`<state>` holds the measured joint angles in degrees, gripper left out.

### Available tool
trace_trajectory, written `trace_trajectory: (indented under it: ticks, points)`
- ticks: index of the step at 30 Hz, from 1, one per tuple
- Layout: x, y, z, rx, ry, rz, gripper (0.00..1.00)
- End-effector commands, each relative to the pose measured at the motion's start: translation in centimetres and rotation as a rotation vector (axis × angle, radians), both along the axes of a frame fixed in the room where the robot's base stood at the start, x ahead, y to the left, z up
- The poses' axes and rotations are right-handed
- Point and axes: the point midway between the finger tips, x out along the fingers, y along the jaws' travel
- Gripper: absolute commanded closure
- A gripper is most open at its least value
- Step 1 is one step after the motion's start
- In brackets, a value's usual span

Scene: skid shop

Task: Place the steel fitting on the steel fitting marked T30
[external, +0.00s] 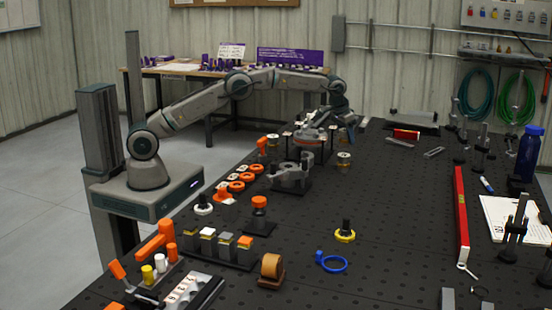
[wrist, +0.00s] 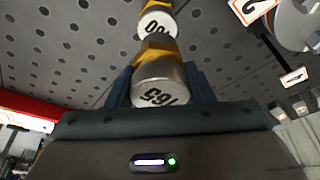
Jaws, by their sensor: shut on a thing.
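My gripper (wrist: 158,88) is shut on a steel fitting (wrist: 160,92) with a yellow band, held between its two dark blue fingers. The dark marking on the held fitting's end face is upside down in the wrist view. Another steel fitting (wrist: 157,22) with a yellow band is just beyond it, over the perforated bench; its marking is partly cut off and I cannot read it for sure. In the external view my gripper (external: 350,130) is at the far part of the bench, and the held fitting is not clear there. A small gold-and-silver cylinder (external: 343,160) stands near and below it.
The dark perforated bench (external: 400,215) has free room at its middle. A grey fixture (external: 290,178) and orange rings (external: 237,186) lie left of my gripper.

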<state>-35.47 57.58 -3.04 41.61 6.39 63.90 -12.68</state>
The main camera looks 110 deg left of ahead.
Motion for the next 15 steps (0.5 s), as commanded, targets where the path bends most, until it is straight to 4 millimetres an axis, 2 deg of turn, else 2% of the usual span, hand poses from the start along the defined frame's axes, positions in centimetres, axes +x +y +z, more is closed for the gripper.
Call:
trace_trajectory:
  ticks: [3, 6, 15]
  points:
    - [-0.1, -0.1, -1.8, -0.003, 0.003, 0.001, 0.8]
    - [-0.1, -0.1, -2.7, -0.001, 0.0, 0.001, 0.8]
    - [0.0, -0.1, -3.1, 0.0, 0.0, 0.001, 0.8]
